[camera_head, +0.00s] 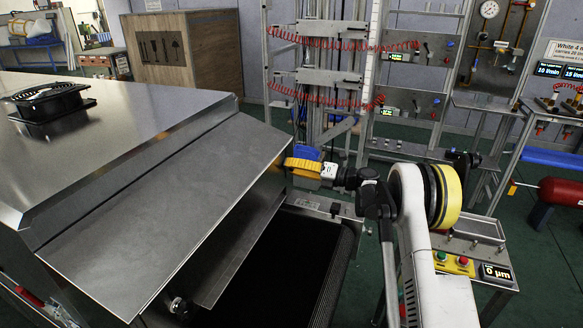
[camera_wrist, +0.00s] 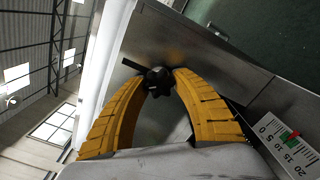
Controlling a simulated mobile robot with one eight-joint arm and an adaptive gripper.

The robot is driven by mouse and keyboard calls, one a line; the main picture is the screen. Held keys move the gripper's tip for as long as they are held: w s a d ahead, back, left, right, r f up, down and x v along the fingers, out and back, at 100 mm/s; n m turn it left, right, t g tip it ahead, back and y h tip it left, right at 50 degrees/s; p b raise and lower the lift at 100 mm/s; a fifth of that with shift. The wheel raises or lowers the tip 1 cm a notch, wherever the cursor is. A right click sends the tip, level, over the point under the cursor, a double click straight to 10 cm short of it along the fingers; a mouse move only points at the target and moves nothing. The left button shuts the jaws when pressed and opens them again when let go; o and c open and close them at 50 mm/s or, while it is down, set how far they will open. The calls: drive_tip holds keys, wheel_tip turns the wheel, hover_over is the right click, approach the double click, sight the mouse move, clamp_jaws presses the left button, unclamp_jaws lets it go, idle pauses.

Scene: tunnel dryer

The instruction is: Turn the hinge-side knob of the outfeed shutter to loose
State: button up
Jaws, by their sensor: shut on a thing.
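The black lobed knob (camera_wrist: 158,81) sits between the two yellow fingertips of my gripper (camera_wrist: 159,84) in the wrist view, with a dark bar pointing to the left from it. Both curved fingers touch it from either side. In the head view, my gripper (camera_head: 303,168) is at the far right corner of the steel hood, and its fingers hide the knob. The shutter panel (camera_head: 238,250) hangs below the hood's edge. A second knob (camera_head: 178,306) shows at the near end, low in the head view. I cannot read the held knob's setting.
A scale (camera_wrist: 290,140) with a red and green marker lies right of the fingers in the wrist view. The dark belt (camera_head: 290,265) runs out below the hood. A button box (camera_head: 455,263) with a display stands on the right.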

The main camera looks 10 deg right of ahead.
drive_tip(key=o, duration=1.2)
drive_tip(key=shift+d, duration=0.1)
drive_tip(key=v, duration=1.2)
